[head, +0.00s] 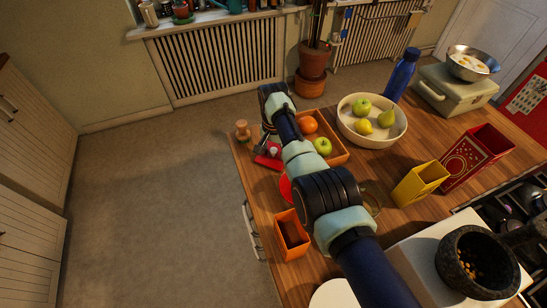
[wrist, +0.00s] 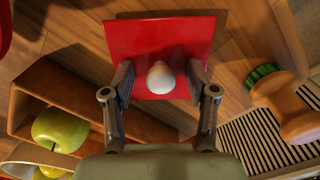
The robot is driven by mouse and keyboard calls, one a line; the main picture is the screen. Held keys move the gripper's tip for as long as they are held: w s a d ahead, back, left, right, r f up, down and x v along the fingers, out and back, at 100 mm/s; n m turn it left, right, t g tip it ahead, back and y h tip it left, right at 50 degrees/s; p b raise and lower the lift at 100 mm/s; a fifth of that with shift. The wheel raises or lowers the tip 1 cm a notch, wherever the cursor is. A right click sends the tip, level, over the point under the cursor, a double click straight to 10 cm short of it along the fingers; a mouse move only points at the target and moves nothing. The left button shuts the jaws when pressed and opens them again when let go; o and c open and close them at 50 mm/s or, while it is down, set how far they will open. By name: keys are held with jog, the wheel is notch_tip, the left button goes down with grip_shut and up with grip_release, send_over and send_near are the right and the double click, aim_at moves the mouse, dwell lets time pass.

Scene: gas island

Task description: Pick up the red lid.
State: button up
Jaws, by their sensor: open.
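The red lid (wrist: 150,40) is a flat red square with a round white knob (wrist: 161,77) in its middle. It lies on the wooden counter in the wrist view. In the head view the lid (head: 266,160) shows near the counter's left edge, partly hidden by my arm. My gripper (wrist: 160,80) is open above the lid, with one finger on each side of the knob and a gap on both sides. Nothing is held. In the head view my gripper is mostly hidden behind my arm.
A wooden tray (head: 339,159) with fruit stands close to the lid. A brown turned object (wrist: 285,108) with a green band stands at its other side. A red item (head: 285,189) and an orange box (head: 291,240) are nearer. A fruit bowl (head: 392,133) stands farther right.

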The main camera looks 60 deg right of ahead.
aim_at(274, 149)
grip_shut()
dwell(0.3)
notch_tip(274, 149, up, 20)
jog(key=p, duration=0.4)
jog(key=shift+p, duration=0.3)
